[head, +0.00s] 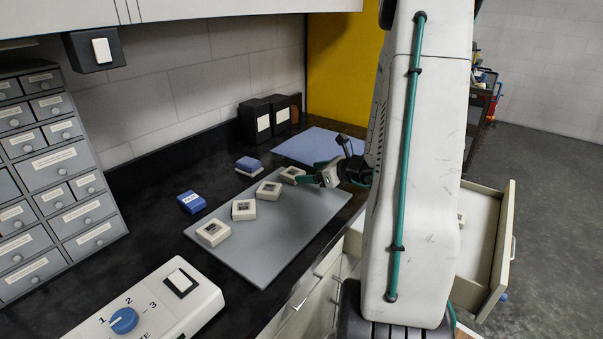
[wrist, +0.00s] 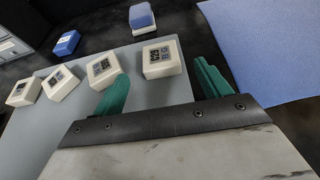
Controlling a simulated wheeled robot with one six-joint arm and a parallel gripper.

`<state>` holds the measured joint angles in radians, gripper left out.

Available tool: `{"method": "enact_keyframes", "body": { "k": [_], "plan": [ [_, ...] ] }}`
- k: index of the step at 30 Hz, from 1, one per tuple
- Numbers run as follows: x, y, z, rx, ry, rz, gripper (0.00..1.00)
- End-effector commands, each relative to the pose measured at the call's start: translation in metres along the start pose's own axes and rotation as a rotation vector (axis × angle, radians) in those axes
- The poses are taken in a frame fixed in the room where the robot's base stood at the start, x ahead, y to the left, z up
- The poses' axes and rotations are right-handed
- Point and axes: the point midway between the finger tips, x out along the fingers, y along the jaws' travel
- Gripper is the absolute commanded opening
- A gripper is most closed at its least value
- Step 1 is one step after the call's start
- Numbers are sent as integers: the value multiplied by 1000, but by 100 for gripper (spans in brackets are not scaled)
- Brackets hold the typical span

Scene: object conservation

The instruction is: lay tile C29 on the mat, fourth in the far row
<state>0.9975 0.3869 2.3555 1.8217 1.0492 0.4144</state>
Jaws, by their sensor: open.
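Tile C29 (wrist: 160,59) is a cream block with a dark printed top. It lies flat on the grey mat (wrist: 178,91), at one end of a slightly uneven row of cream tiles. In the head view the tile (head: 292,174) is just left of my gripper (head: 316,179). The other tiles in the row are at the head view's (head: 268,190), (head: 243,210) and (head: 213,233).
A blue block (head: 190,202) and a blue-and-white block (head: 248,164) sit beside the mat. A blue sheet (head: 300,146) lies beyond. A control box (head: 150,305) stands in front, drawer cabinet (head: 60,170) left. An open drawer (head: 485,240) is at right. The mat's near part is bare.

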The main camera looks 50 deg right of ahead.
Motion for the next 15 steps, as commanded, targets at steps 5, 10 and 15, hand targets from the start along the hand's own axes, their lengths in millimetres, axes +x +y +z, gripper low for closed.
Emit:
{"method": "enact_keyframes", "body": {
  "k": [5,10,15],
  "plan": [
    [-37,-1,0,0,0,-5,76],
    [-56,-1,0,-1,0,-2,76],
    [-53,30,21,-112,9,93,76]
  ]
}}
